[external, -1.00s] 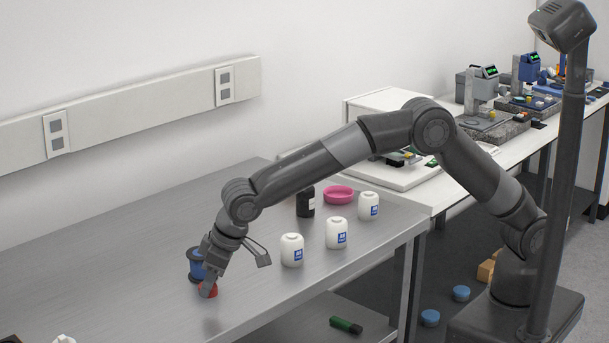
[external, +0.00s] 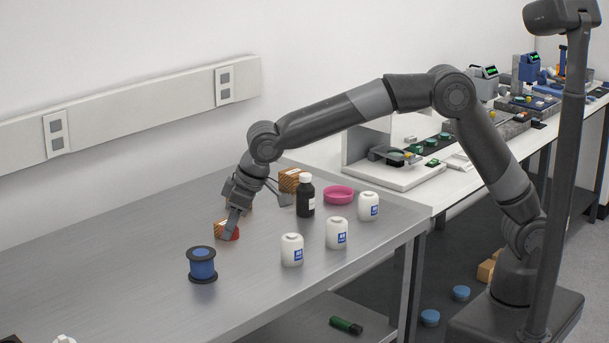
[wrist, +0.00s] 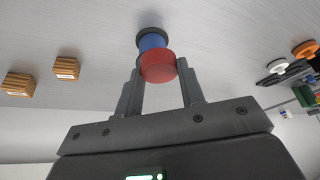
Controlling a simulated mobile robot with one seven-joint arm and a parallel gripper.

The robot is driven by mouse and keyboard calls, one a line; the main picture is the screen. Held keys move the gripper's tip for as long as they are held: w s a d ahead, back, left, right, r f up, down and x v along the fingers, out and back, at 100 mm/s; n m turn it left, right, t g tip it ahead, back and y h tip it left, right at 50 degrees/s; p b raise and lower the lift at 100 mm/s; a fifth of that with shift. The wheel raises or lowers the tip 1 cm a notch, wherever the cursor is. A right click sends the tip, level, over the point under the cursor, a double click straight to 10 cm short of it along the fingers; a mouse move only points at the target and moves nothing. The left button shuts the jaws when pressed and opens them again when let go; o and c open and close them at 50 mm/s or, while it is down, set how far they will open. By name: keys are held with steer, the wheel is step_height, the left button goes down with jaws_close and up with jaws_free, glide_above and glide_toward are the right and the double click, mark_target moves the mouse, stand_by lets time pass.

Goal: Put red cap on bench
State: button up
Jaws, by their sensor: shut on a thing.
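The red cap (external: 233,234) is a short, round cap between the fingertips of my gripper (external: 231,233), above the metal bench (external: 110,270). In the wrist view, the cap (wrist: 158,67) sits between both fingers of my gripper (wrist: 159,78), which is shut on it. It seems held clear of the bench top, but the exact gap cannot be told. Part of the cap is hidden by a finger in the external view.
A blue spool (external: 202,265) stands nearer the front. Wooden blocks (external: 290,180) lie behind my gripper. A dark bottle (external: 305,197), pink dish (external: 339,195) and white jars (external: 292,250) stand to the right. The bench's left side is largely clear.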

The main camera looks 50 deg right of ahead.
step_height(320, 180, up, 17)
steer(key=w+d+m+h, duration=0.1)
steer(key=w+d+m, duration=0.3)
steer(key=d, duration=1)
steer(key=w+d+m+t+h, duration=0.1)
steer(key=w+d, duration=0.6)
steer(key=d, duration=0.6)
steer(key=w+d+m+h, duration=0.1)
steer(key=w+d+m, duration=0.3)
steer(key=d, duration=1)
steer(key=s+d+m+g+h, duration=0.1)
steer(key=s+d+m, duration=0.25)
steer(key=d, duration=1.45)
steer(key=s+d+m+h, duration=0.25)
steer(key=s+d, duration=0.25)
steer(key=d, duration=1.2)
steer(key=s+d+m+g, duration=0.2)
steer(key=s+d+m, duration=0.4)
steer(key=s+d, duration=1.25)
step_height(320, 180, down, 20)
steer(key=f, duration=0.1)
steer(key=w+a+f, duration=0.1)
steer(key=w+f, duration=0.1)
steer(key=w, duration=0.1)
steer(key=w+a+f, duration=0.2)
steer(key=w, duration=0.2)
steer(key=w+a+f, duration=0.2)
steer(key=w, duration=0.1)
steer(key=shift+w, duration=0.2)
steer(key=shift+f, duration=2.05)
